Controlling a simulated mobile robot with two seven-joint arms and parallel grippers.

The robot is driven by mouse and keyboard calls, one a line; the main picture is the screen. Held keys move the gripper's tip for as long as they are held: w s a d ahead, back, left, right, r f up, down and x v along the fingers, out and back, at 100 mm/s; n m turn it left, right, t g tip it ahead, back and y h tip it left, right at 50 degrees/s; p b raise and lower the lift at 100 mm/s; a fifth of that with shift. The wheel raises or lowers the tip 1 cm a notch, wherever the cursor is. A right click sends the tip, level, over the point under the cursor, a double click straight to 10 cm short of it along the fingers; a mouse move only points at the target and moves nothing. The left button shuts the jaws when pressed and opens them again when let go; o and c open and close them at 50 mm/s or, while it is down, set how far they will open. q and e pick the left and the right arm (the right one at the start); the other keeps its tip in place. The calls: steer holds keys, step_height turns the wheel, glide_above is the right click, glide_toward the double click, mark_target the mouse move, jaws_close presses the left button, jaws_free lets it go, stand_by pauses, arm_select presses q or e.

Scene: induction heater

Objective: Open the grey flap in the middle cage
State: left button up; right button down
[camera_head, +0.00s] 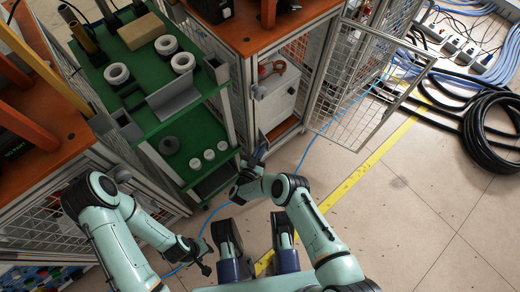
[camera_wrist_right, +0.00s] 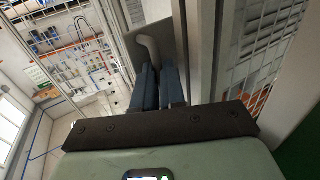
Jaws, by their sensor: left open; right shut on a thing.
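My right gripper (camera_head: 260,154) is low at the front left corner of the orange-topped cage (camera_head: 242,28). In the right wrist view its blue fingers (camera_wrist_right: 159,76) are closed around a grey curved piece (camera_wrist_right: 150,50), beside a grey panel and a metal post. I cannot tell whether this piece belongs to the flap; the flap is not clearly visible in the head view. A mesh door (camera_head: 365,75) of this cage stands open to the right. My left gripper (camera_head: 205,262) is open and empty above the floor at lower left.
A green shelf trolley (camera_head: 150,125) with white rings and a grey angled block stands left of the cage. A white box (camera_head: 280,98) is inside the cage. Black coiled hose (camera_head: 490,135) and cables lie at right.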

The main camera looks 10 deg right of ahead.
steer(key=shift+w+a+r, duration=0.15)
steer(key=shift+w+r, duration=0.2)
steer(key=c, duration=1.2)
jaws_free()
steer(key=shift+d, duration=0.2)
